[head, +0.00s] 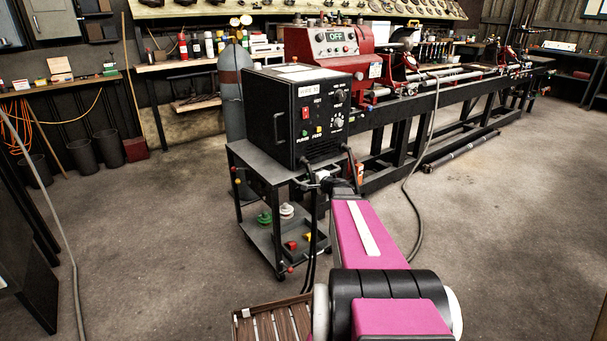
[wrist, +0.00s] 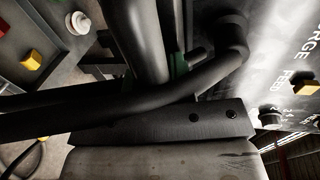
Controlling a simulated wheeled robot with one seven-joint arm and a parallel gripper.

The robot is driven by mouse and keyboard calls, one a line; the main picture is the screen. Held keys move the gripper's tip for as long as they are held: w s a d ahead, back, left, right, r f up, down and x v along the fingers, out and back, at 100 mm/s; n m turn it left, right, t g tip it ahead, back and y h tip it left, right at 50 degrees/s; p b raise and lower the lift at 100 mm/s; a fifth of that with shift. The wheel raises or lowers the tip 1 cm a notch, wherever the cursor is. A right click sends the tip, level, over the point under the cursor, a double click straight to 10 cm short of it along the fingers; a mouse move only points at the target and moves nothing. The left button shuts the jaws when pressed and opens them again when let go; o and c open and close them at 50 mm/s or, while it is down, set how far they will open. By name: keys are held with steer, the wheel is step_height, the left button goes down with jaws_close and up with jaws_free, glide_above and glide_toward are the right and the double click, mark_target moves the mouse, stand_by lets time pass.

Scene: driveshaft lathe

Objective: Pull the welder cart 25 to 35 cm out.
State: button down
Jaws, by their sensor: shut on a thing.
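The welder cart (head: 262,178) is a dark grey two-shelf trolley with small casters, standing in front of the lathe. A black welder box (head: 281,120) with a red switch, knobs and the label FEED sits on its top. The cart's dark handle (head: 349,160) sticks out toward me at the right side. My gripper (head: 326,183) is at this handle, shut on it. In the wrist view, a thick black bent tube (wrist: 215,70) crosses close over a dark finger block (wrist: 160,125). The exact contact is partly hidden by my arm and hanging hoses.
The lathe (head: 335,42) and its long bed stand behind and right of the cart. A gas cylinder (head: 232,95) stands behind it. A cable (head: 414,190) runs down to the floor at right. A slatted wooden piece (head: 272,320) is at the bottom. Open floor (head: 170,230) lies left.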

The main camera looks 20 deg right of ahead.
steer(key=shift+f+v, duration=0.15)
steer(key=shift+v, duration=0.65)
steer(key=shift+f+v, duration=0.2)
steer(key=shift+v, duration=0.6)
steer(key=shift+s, duration=0.1)
steer(key=c, duration=1)
jaws_free()
steer(key=shift+o, duration=0.2)
steer(key=shift+s, duration=0.1)
steer(key=v, duration=1)
steer(key=shift+s+d, duration=0.15)
steer(key=shift+s, duration=0.15)
